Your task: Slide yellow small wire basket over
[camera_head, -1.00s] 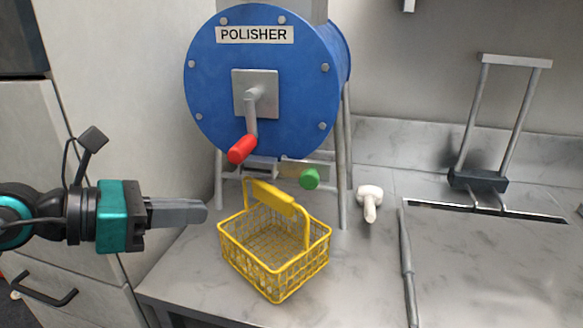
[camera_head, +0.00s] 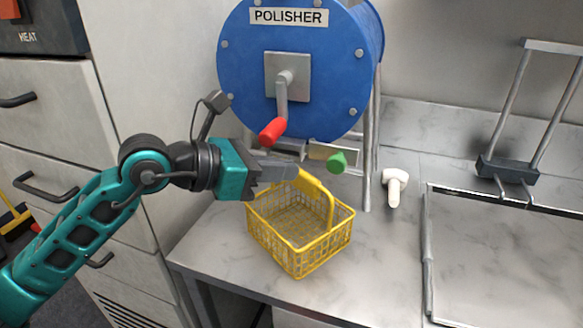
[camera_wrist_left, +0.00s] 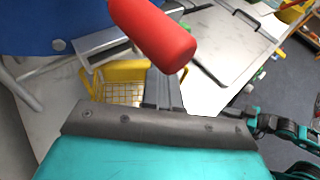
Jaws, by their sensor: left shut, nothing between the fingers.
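The yellow small wire basket (camera_head: 300,235) stands upright on the grey marbled counter, in front of the blue polisher. Its mesh looks empty and its yellow handle (camera_head: 318,190) is raised. My left gripper (camera_head: 292,171) is shut and empty, at the handle's upper left end in the head view; I cannot tell whether it touches. In the left wrist view the shut fingers (camera_wrist_left: 163,90) overlap the basket's right part, and the basket (camera_wrist_left: 125,90) is partly hidden behind them.
The blue polisher (camera_head: 240,75) stands behind the basket, with a red crank grip (camera_head: 272,131) just above my left gripper and a green knob (camera_head: 338,162). A white-handled tool (camera_head: 394,186) lies to the right. Free counter (camera_head: 385,265) lies right of the basket.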

